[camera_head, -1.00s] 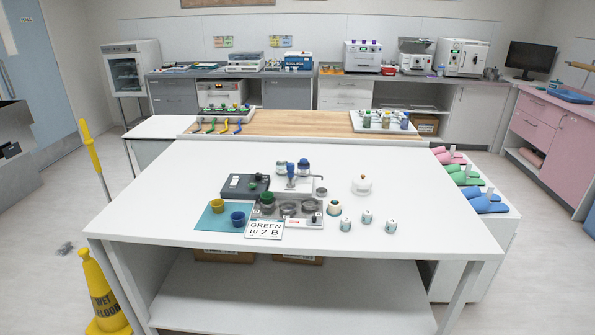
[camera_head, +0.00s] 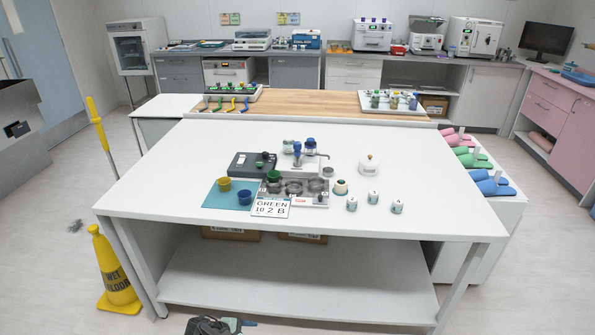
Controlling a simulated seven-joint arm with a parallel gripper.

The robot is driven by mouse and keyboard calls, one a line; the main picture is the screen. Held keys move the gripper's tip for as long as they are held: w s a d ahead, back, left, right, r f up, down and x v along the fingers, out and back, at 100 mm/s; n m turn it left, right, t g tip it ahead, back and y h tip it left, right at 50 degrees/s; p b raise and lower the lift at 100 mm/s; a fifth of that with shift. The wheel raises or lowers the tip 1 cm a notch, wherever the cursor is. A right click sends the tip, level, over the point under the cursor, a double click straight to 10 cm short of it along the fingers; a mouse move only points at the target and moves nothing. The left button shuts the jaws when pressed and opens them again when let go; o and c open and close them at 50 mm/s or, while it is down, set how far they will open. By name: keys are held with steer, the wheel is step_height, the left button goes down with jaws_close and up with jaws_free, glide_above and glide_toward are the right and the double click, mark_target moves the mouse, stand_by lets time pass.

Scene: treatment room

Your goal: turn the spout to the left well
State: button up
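A small dispenser with a blue top (camera_head: 297,150) stands at the back of a grey unit in the middle of the white table. Its thin metal spout (camera_head: 324,156) reaches out to the right. Several round wells sit in the unit's front row: a left well (camera_head: 274,188), a middle well (camera_head: 294,188) and a right well (camera_head: 316,186). A green cup (camera_head: 273,175) stands at or just behind the left well; I cannot tell which. A dark shape (camera_head: 208,326) at the bottom edge may be my gripper, cut off and well short of the spout.
A teal mat (camera_head: 212,200) holds a yellow cup (camera_head: 224,184) and a blue cup (camera_head: 245,197). A sign (camera_head: 271,207) reads "GREEN 10 2 B". A dark scale-like device (camera_head: 250,164) is left of the dispenser. Small jars (camera_head: 374,197) and a white round pot (camera_head: 368,165) stand right.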

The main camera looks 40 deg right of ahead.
steer(key=w+a+r+n+t+h, duration=0.15)
steer(key=w+r+t+h, duration=0.45)
steer(key=w+r, duration=1.85)
steer(key=w+d+r+m+h, duration=0.1)
steer(key=w+d+r+m, duration=0.15)
steer(key=r, duration=0.25)
steer(key=w+d+r+m+g, duration=0.1)
steer(key=w+d+r+m, duration=0.1)
steer(key=r+m, duration=0.15)
steer(key=w+d+r+m+h, duration=0.1)
steer(key=w+d+r+m, duration=0.15)
steer(key=r, duration=0.25)
steer(key=m+g+y, duration=0.3)
steer(key=m+g, duration=0.1)
steer(key=m, duration=1.6)
glide_toward(296, 143)
steer(key=x, duration=1)
steer(key=shift+s+d+f, duration=0.15)
steer(key=shift+d, duration=0.15)
steer(key=shift+c, duration=0.3)
jaws_close()
